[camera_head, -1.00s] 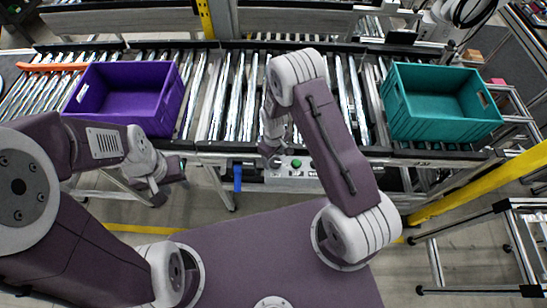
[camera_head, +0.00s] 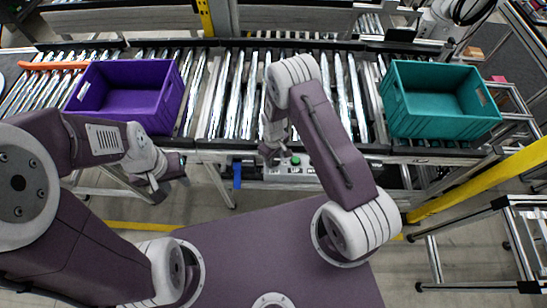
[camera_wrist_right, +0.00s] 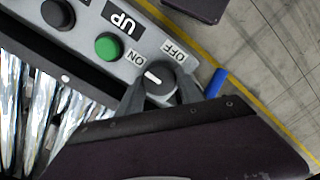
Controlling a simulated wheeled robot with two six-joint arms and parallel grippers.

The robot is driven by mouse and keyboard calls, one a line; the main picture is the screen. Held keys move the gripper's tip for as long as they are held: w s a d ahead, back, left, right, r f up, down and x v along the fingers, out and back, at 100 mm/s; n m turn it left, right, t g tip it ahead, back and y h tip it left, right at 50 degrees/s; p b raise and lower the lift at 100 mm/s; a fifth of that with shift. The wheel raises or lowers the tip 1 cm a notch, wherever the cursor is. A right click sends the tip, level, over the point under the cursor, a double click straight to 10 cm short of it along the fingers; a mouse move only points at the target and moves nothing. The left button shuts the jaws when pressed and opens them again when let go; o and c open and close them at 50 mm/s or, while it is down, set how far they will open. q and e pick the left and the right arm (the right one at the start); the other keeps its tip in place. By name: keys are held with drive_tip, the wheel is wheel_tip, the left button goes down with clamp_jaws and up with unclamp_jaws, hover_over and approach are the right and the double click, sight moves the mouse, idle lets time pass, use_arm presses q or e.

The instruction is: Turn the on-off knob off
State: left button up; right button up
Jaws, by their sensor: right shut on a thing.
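The on-off knob (camera_wrist_right: 160,84) is a dark round knob with a white pointer line on a grey control box (camera_wrist_right: 150,42). Its line points to the upper left, toward the ON label (camera_wrist_right: 133,57) side. The OFF label (camera_wrist_right: 173,50) is on its other side. My right gripper (camera_wrist_right: 160,92) is shut on the knob, one finger on each side. In the head view my right gripper (camera_head: 268,155) is at the left of the box; the knob is hidden there. My left gripper (camera_head: 172,188) is open and empty, left of the box.
A green button (camera_wrist_right: 108,47) and a black button (camera_wrist_right: 58,14) sit beside the knob. A purple crate (camera_head: 128,110) and a teal crate (camera_head: 400,122) stand on the roller conveyor (camera_head: 225,100). A blue part (camera_head: 237,175) hangs under the conveyor edge.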

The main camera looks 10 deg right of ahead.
drive_tip(key=m+b, duration=0.2)
drive_tip(key=m, duration=0.1)
drive_tip(key=shift+f+m, duration=0.1)
drive_tip(key=shift+m, duration=0.2)
drive_tip(key=m+b, duration=0.2)
drive_tip(key=m, duration=0.2)
drive_tip(key=shift+d+m, duration=0.1)
drive_tip(key=shift+m, duration=0.2)
drive_tip(key=m+b, duration=0.1)
drive_tip(key=m, duration=0.3)
drive_tip(key=shift+s+m, duration=0.1)
drive_tip(key=shift+m, duration=0.2)
drive_tip(key=m+b, duration=0.1)
drive_tip(key=m, duration=0.3)
drive_tip(key=shift+m, duration=0.3)
drive_tip(key=shift+m+b, duration=0.3)
drive_tip(key=o, duration=1.1)
drive_tip(key=shift+o, duration=1.3)
drive_tip(key=shift+s, duration=0.1)
